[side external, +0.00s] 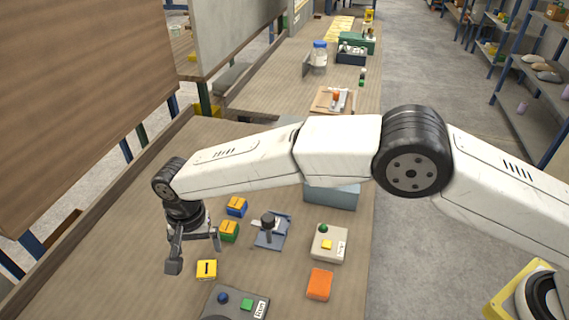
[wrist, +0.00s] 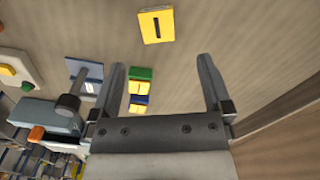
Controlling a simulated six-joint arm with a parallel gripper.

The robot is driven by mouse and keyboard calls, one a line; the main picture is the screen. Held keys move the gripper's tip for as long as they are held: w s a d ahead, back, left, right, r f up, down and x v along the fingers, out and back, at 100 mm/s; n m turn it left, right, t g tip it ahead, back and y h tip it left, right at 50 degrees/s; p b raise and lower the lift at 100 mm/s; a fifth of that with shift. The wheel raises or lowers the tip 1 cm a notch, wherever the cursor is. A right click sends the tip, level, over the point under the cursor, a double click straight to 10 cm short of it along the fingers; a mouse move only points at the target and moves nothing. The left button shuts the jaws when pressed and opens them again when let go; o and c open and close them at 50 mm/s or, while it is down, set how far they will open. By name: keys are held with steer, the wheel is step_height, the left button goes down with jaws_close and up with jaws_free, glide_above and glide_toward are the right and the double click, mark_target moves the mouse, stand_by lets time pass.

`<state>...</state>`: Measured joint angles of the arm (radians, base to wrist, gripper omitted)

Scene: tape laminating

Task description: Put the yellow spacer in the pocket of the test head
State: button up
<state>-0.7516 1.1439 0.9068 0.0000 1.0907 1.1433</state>
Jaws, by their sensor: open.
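The yellow spacer (side external: 207,269), a small block with a dark slot on top, lies flat on the bench near the front; it also shows in the wrist view (wrist: 156,25) at top centre. My gripper (side external: 195,252) is open and empty above the bench, close to the spacer in the side external view. In the wrist view its two fingers (wrist: 162,66) are apart, and the spacer lies beyond their tips. A blue-grey fixture with a dark post (side external: 270,232) stands to the right and may be the test head; I cannot make out its pocket.
A green block with a yellow top (side external: 229,231) and a blue one (side external: 236,207) sit behind the spacer. A beige button box (side external: 328,243), an orange block (side external: 319,284) and a dark button box (side external: 236,302) stand to the right and front. Bench left of my gripper is clear.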

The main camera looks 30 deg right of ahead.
mark_target(207, 268)
steer(key=shift+f, duration=0.15)
steer(key=shift+d+f, duration=0.15)
steer(key=shift+f, duration=3.6)
jaws_close()
